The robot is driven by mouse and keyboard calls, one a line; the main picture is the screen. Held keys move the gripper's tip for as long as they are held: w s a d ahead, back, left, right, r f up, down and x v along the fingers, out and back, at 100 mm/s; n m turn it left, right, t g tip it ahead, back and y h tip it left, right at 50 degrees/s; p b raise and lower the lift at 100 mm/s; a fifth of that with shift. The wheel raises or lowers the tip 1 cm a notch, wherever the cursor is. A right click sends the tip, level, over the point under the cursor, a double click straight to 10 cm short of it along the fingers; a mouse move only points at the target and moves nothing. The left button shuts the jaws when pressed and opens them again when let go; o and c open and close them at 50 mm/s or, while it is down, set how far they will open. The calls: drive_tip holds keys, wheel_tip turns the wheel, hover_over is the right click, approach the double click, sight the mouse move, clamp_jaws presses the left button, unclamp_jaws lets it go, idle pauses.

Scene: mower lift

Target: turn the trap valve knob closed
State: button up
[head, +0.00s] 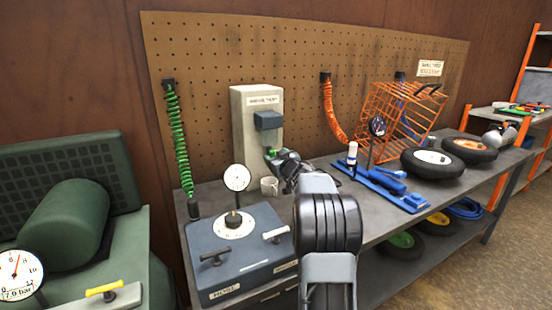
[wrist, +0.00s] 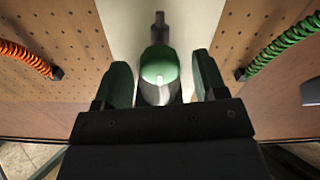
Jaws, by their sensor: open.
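The trap valve knob (wrist: 159,66) is a round green cap above a shiny grey part in the wrist view. It sits between the two green-padded fingers of my gripper (wrist: 163,78). The fingers stand apart on either side, with a visible gap to the knob. In the head view my gripper (head: 274,155) is just below the blue-grey box (head: 268,120) on the pale labelled post (head: 243,118). A bit of green shows at the fingertips there, but I cannot tell knob from finger. My wrist hides much of this spot.
A mug (head: 269,186) stands close below my gripper. A dial gauge (head: 236,178) rises from the blue-grey box with a black knob (head: 233,219). A green coiled hose (head: 178,140) hangs left, an orange one (head: 332,112) right. Wheels (head: 432,162) lie on the bench to the right.

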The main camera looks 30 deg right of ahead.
drive_tip(key=c, duration=0.9)
drive_tip(key=shift+r+p, duration=0.1)
drive_tip(key=shift+p, duration=0.3)
drive_tip(key=m+p, duration=0.1)
drive_tip(key=p, duration=0.1)
drive_tip(key=m+p, duration=0.1)
drive_tip(key=p, duration=0.1)
drive_tip(key=shift+r+m, duration=0.25)
drive_tip(key=shift+m, duration=0.15)
drive_tip(key=m+p, duration=0.4)
drive_tip(key=p, duration=0.1)
drive_tip(key=shift+m+p, duration=0.3)
drive_tip(key=shift+p, duration=0.05)
drive_tip(key=m+p, duration=0.4)
drive_tip(key=m, duration=0.1)
drive_tip(key=shift+f, duration=0.2)
drive_tip(key=m+p, duration=0.3)
drive_tip(key=m, duration=0.2)
drive_tip(key=shift+f, duration=0.15)
drive_tip(key=shift+m, duration=0.3)
